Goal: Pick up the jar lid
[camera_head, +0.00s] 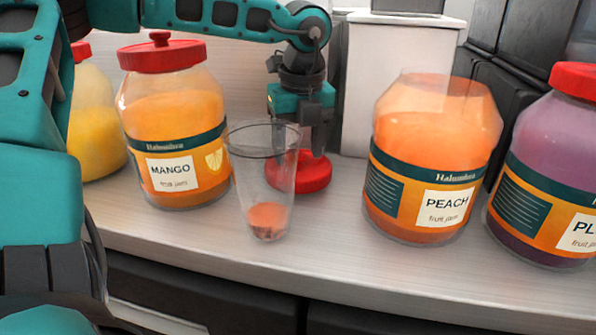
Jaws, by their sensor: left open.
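The red jar lid (312,176) lies on the counter behind the clear cup, which covers its left part. My left gripper (302,148) points down right over the lid, with its fingertips at the lid's top. It is open; one finger shows clearly and the other is partly hidden behind the cup. I cannot tell whether the fingers touch the lid. The peach jar (430,165), right of the lid, stands open without a lid. My right gripper is not in view.
The clear cup (262,180) holds a little orange jam and stands in front of the lid. The mango jar (170,125) and a yellow jar (92,120) are on the left. A purple jar (550,160) is at the right edge. A white box (395,75) stands behind. The counter front (330,255) is clear.

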